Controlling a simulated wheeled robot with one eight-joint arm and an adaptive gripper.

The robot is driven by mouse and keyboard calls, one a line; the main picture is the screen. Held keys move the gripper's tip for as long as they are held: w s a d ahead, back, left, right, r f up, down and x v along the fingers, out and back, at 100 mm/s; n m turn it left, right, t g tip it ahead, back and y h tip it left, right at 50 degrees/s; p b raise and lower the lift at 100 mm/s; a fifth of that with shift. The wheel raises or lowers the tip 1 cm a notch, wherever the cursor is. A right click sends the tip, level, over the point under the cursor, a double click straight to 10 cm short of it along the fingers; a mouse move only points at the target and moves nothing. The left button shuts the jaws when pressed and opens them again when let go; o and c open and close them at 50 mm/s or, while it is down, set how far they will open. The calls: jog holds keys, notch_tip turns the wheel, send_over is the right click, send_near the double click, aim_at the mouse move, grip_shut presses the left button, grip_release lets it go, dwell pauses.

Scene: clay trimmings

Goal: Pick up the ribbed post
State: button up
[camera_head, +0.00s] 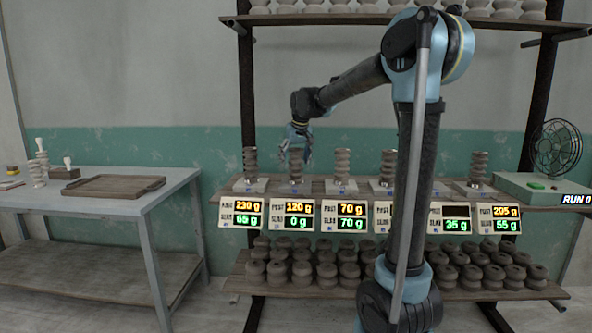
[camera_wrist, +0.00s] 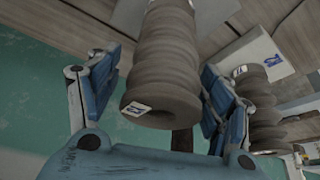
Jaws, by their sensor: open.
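Several ribbed clay posts stand in a row on the shelf, each on a pale slab, so I cannot tell which one the task means. My gripper (camera_head: 296,147) is at the second post from the left (camera_head: 296,170), around its upper part. In the wrist view my gripper (camera_wrist: 160,92) is open, with one blue finger on each side of a brown ribbed post (camera_wrist: 166,65). A small marked tag sits on that post's near end. Gaps show beside the post; the fingers do not visibly press on it. The post's base is cut off in the wrist view.
Neighbouring posts, such as the left one (camera_head: 250,163) and the third (camera_head: 342,165), stand close by. Weight displays (camera_head: 292,214) hang along the shelf front. Ribbed clay pieces (camera_head: 300,268) fill the lower shelf. A table with a wooden tray (camera_head: 114,194) is left; a fan (camera_head: 556,148) is right.

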jog(key=shift+w+f, duration=0.1)
jog(key=shift+f, duration=0.1)
jog(key=c, duration=1.6)
jog(key=shift+r, duration=0.1)
jog(key=shift+c, duration=0.2)
